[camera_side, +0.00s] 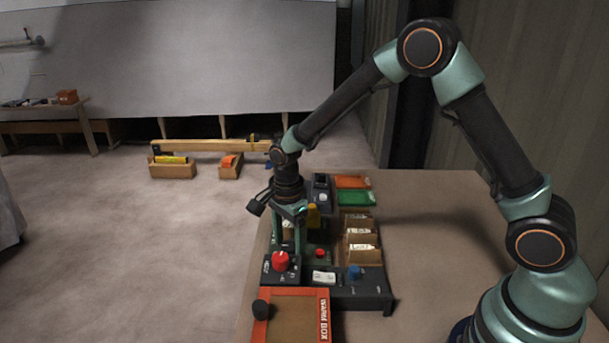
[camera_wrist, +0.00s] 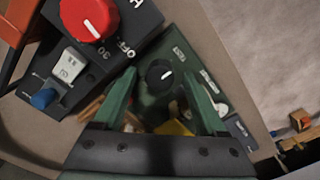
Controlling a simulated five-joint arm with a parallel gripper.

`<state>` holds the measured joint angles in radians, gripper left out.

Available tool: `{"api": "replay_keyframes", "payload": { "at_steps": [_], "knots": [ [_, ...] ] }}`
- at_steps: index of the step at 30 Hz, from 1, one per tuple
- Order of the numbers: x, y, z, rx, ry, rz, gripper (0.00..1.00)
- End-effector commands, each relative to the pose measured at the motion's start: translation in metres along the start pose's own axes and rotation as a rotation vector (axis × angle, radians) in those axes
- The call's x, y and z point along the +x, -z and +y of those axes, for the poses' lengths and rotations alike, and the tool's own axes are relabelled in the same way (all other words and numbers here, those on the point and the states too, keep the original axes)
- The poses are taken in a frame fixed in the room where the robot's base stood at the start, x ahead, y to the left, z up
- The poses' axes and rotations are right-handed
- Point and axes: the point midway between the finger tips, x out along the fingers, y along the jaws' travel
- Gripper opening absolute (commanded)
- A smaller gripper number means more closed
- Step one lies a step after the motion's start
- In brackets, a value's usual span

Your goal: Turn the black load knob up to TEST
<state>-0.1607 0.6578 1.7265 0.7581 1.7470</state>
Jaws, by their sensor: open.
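The black load knob (camera_wrist: 159,75) sits on a dark green panel (camera_wrist: 180,50) in the wrist view. A white pointer line on it aims toward the upper right. White labels around it are too small to read. My gripper (camera_wrist: 158,76) is open, with one green finger on each side of the knob in that view. I cannot tell whether either finger touches it. In the side view my gripper (camera_side: 290,240) points down over the panels, behind the red knob (camera_side: 280,261). The black knob cannot be made out there.
The red knob (camera_wrist: 89,16), a white switch (camera_wrist: 69,65) and a blue knob (camera_wrist: 43,98) are on a dark panel beside the green one. An orange-edged WARM BOX (camera_side: 324,318), card boxes (camera_side: 360,249) and a green tray (camera_side: 356,198) stand nearby. The bench's right is clear.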

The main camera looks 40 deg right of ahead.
Motion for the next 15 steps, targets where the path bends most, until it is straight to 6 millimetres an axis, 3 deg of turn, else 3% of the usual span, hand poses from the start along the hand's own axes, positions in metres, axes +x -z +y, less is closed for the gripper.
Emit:
{"api": "replay_keyframes", "payload": {
  "at_steps": [15],
  "knots": [
    [-0.093, 0.000, -0.001, 0.000, 0.005, -0.001, 0.74]
  ]
}}
